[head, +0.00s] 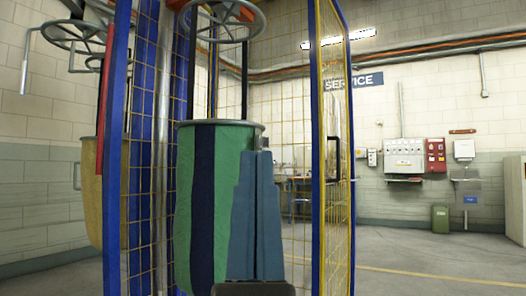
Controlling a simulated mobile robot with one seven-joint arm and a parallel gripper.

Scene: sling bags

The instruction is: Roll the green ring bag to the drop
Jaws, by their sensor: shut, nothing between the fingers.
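The green bag (233,139) hangs in the middle of the head view. It is a tall cloth bag with a dark blue vertical stripe and a grey rim, below a grey spoked ring (250,33) joined by dark uprights. My gripper (256,156) points upward in front of the bag's right part, its two blue fingers shut together and empty. It hides part of the bag's lower right. I cannot tell whether the fingers touch the cloth. The drop cannot be made out.
A yellow bag (90,205) hangs at left, with another spoked ring (75,32) above. Blue-framed yellow mesh panels (333,150) stand on both sides of the green bag. Open floor (430,262) lies at right, before a wall with a red box (435,155) and green bin (440,219).

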